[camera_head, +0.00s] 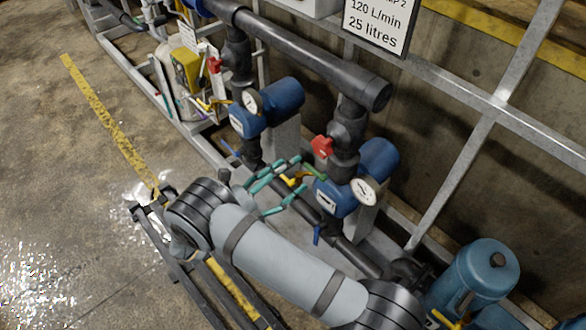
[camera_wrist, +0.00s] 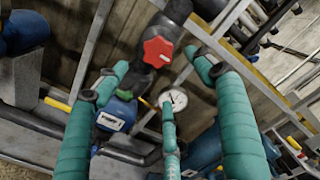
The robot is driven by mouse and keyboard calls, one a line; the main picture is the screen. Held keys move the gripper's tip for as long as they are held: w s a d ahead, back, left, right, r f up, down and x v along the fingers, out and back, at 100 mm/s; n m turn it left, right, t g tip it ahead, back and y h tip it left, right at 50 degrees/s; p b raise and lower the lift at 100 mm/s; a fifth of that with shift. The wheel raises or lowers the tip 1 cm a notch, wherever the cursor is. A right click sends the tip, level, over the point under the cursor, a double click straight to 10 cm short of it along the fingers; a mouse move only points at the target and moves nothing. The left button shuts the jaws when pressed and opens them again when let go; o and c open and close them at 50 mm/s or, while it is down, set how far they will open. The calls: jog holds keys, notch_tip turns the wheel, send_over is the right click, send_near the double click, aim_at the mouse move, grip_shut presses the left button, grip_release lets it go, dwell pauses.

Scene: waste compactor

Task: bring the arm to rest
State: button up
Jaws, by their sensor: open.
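My gripper (camera_head: 284,187) has teal fingers and is in front of the two blue pumps in the head view. In the wrist view my gripper (camera_wrist: 157,72) has its fingers spread wide, with nothing between them. It is open and empty. Behind the fingers in the wrist view are a red valve handle (camera_wrist: 158,50) and a white round gauge (camera_wrist: 174,100). My grey arm stretches across the bottom of the head view, from the lower right to the wrist at the middle left. Whether any finger touches the pipework cannot be told.
The right pump (camera_head: 378,160) and left pump (camera_head: 284,98) carry gauges and stand below a thick dark pipe (camera_head: 310,55). A metal frame (camera_head: 480,150) runs behind them. A blue tank (camera_head: 483,272) stands at lower right. Wet concrete floor (camera_head: 60,190) is open at left.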

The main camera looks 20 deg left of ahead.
aim_at(320, 150)
jog(key=x, duration=1.2)
jog(key=shift+w, duration=0.1)
